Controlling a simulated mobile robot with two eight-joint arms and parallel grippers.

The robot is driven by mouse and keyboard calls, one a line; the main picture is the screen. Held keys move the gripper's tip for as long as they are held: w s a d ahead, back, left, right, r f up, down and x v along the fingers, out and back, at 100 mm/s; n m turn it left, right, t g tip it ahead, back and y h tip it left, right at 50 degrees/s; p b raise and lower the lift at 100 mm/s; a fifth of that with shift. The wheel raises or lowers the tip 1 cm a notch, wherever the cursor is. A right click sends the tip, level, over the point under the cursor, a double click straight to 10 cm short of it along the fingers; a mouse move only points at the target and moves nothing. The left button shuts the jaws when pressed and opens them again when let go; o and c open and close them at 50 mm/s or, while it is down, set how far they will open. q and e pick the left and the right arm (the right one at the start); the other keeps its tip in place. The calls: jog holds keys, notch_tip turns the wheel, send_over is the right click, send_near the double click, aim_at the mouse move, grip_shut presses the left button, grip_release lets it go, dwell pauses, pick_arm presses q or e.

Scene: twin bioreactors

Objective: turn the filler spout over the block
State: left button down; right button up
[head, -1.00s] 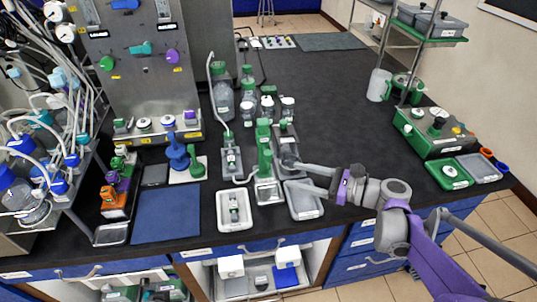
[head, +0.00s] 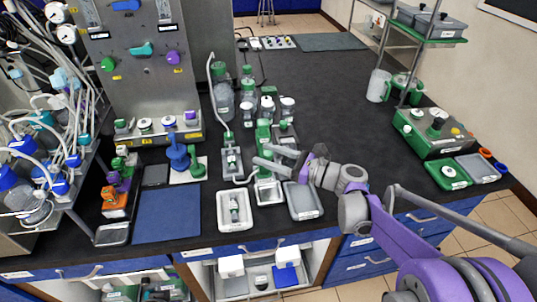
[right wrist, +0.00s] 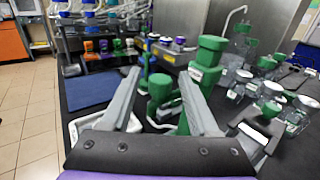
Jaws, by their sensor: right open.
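The filler (head: 264,131) looks like a green column with a second green part in front, among small trays at the middle of the bench. A thin grey pipe (head: 240,180), apparently its spout, bends out low to the left. My right gripper (head: 256,154) is open beside the filler, and its fingers partly cover it. In the right wrist view the green column (right wrist: 208,60) rises behind the right finger, and the shorter green part (right wrist: 160,92) shows between the fingers. A small grey block-like piece (head: 232,160) stands left of the filler; I cannot tell whether it is the block. My left gripper is out of view.
A white tray (head: 221,219) and a grey tray (head: 303,211) lie near the front edge. Clear bottles (head: 223,101) stand behind the filler. A blue mat (head: 166,218) lies left.

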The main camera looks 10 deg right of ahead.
grip_shut()
dwell(0.3)
dwell(1.1)
